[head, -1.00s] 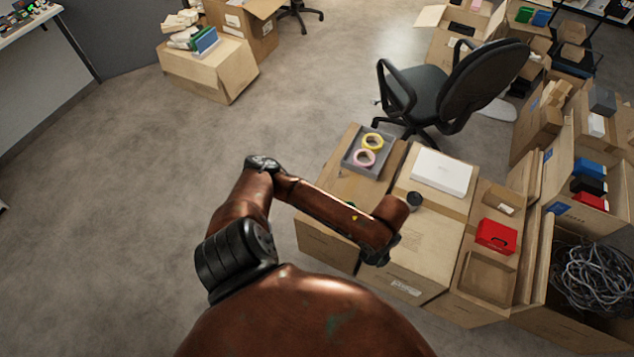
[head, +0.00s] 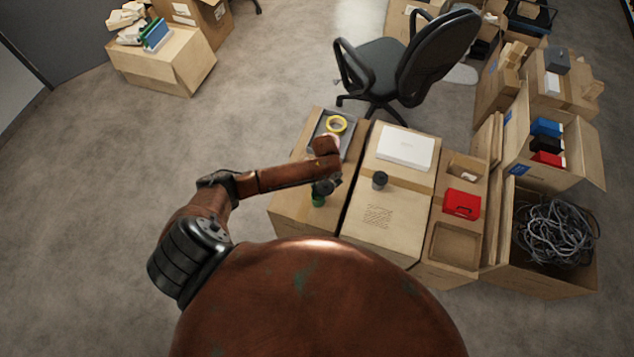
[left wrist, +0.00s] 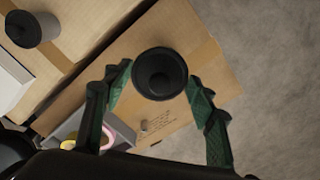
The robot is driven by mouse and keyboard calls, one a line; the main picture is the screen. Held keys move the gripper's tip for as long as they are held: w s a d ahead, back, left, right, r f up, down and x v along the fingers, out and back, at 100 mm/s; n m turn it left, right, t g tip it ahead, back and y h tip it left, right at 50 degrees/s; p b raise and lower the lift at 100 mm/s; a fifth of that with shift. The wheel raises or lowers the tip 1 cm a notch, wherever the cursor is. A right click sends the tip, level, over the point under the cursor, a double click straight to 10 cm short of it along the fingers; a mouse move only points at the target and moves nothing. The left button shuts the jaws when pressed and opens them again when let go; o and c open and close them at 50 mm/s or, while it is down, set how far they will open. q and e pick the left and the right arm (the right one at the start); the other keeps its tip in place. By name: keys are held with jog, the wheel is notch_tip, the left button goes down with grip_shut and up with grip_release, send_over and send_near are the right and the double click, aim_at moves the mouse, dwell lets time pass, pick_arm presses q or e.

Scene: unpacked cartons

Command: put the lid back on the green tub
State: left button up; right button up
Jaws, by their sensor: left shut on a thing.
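The green tub (head: 318,201) stands on the left carton in the head view, partly hidden under my left gripper (head: 322,187). My left gripper (left wrist: 160,85) is shut on the dark round lid (left wrist: 160,73), which has a knob in its middle. In the left wrist view the lid sits between the green-padded fingers and hides what is below it. I cannot tell whether the lid touches the tub's rim. My right gripper is not in view.
A grey tub with a dark lid (head: 380,181) stands on the middle carton (head: 385,225), near a white box (head: 405,147). A grey tray (left wrist: 70,127) holds tape rings behind my gripper. A red box (head: 462,204) lies to the right. An office chair (head: 400,70) stands behind.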

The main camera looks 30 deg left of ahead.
aim_at(319, 183)
pick_arm(q)
jog(key=a+f+n+p, duration=0.1)
jog(key=a+f+n, duration=0.1)
jog(key=a+f, duration=0.1)
jog(key=shift+w+a+f, duration=0.1)
jog(key=shift+w+f, duration=0.05)
jog(key=shift+f, duration=0.05)
jog(key=shift+a+f, duration=0.15)
jog(key=shift+f, duration=0.1)
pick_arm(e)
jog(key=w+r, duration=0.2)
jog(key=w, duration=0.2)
pick_arm(q)
jog(key=shift+n, duration=0.3)
jog(key=shift+f+b, duration=2.8)
jog(key=shift+f, duration=0.4)
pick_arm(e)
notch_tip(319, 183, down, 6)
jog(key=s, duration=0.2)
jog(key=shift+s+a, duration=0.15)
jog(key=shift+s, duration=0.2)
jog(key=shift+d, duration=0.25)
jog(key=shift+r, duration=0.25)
pick_arm(q)
jog(key=shift+p, duration=0.45)
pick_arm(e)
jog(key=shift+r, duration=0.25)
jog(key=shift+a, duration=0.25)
